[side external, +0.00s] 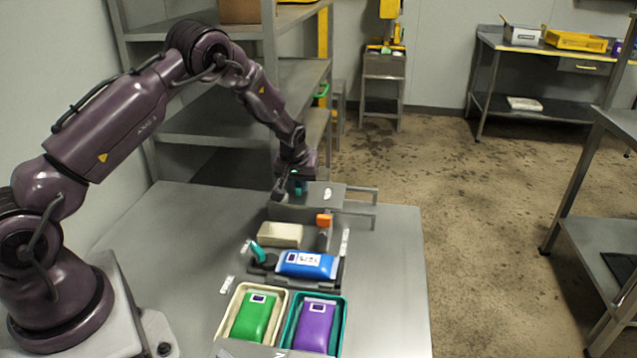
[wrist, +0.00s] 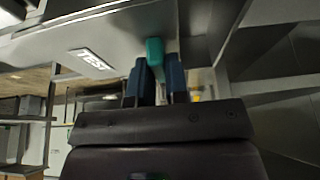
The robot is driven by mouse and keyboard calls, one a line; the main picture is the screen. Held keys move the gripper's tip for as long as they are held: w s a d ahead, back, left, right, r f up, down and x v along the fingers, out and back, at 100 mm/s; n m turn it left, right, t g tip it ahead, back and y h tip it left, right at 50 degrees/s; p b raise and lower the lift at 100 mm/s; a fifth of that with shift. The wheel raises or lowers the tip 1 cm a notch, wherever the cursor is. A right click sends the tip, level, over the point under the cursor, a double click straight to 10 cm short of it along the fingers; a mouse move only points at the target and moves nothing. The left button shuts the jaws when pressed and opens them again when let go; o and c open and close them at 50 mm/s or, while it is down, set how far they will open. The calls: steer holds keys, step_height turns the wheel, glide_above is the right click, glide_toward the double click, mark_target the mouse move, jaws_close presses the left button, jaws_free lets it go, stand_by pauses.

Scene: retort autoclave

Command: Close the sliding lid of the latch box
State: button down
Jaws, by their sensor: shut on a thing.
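The grey sliding lid (side external: 325,194) is a flat panel with a white label, at the far end of the table below my wrist. Thin rails (side external: 362,190) stick out to its right. A teal handle (wrist: 154,52) stands out from the grey panel (wrist: 110,45) in the wrist view. My gripper (side external: 298,186) is at the lid's left part; in the wrist view its two dark blue fingers (wrist: 156,78) are shut on the teal handle. An orange latch piece (side external: 323,220) is just in front of the lid. The box's inside is hard to make out.
In front of the lid are a cream block (side external: 279,235), a teal-handled dark piece (side external: 260,255) and a blue pouch (side external: 307,264). Nearer are a cream tray (side external: 226,319) with a green pouch and a teal tray (side external: 343,325) with a purple pouch. The table's left (side external: 160,240) is clear.

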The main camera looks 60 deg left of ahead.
steer(key=shift+s+a, duration=0.1)
steer(key=c, duration=1.1)
jaws_free()
steer(key=v, duration=1.3)
